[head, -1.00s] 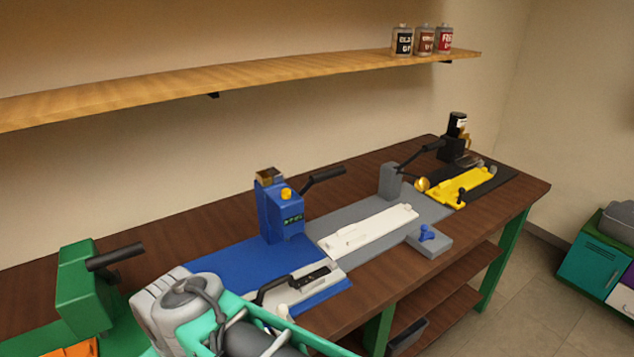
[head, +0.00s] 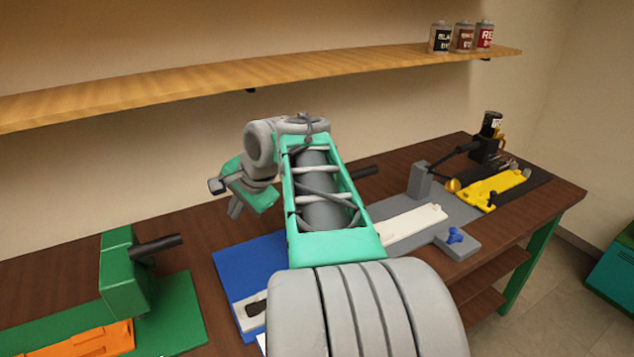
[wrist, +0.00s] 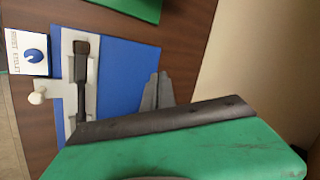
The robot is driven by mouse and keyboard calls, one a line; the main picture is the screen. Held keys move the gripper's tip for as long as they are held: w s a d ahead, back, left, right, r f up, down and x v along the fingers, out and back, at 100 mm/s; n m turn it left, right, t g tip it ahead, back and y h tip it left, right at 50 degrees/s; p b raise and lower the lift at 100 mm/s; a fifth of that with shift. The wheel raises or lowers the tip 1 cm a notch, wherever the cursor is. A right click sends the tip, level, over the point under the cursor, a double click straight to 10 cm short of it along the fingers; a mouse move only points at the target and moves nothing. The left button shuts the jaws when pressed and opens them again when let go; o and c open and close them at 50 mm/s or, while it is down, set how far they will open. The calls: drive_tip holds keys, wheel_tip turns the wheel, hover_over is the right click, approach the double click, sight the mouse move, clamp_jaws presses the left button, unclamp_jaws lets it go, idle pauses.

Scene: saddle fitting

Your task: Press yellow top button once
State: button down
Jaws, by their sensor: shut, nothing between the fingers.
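The blue machine with the yellow button on its top, seen in the earlier head view, is now hidden behind my arm. Neither the machine nor its button can be made out in the wrist view. Part of the blue base plate (head: 240,262) shows in the head view, and it also shows in the wrist view (wrist: 125,75).
A green press (head: 125,275) stands at the left with an orange fixture (head: 95,342). A white fixture with a dark clamp (wrist: 80,80) lies on the blue plate, beside a white card (wrist: 27,52). A yellow fixture (head: 495,188) is at the right. A wooden shelf (head: 250,76) runs above.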

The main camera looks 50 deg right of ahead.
drive_tip(key=s+d+r+m, duration=0.1)
drive_tip(key=d+r+m, duration=0.2)
drive_tip(key=d, duration=0.4)
drive_tip(key=s+d+r+m+t+h+p, duration=0.1)
drive_tip(key=s+d+r+m, duration=0.1)
drive_tip(key=d+m, duration=0.3)
drive_tip(key=s+d+r+m+t, duration=0.1)
drive_tip(key=d+r+m, duration=0.3)
drive_tip(key=d, duration=0.5)
drive_tip(key=shift+s+d+r+p, duration=0.25)
drive_tip(key=shift+d+r+p, duration=0.1)
drive_tip(key=shift+d+p, duration=0.05)
wheel_tip(320, 180, down, 7)
drive_tip(key=b, duration=1)
drive_tip(key=shift+f, duration=0.9)
drive_tip(key=shift+f, duration=0.15)
drive_tip(key=shift+f, duration=0.25)
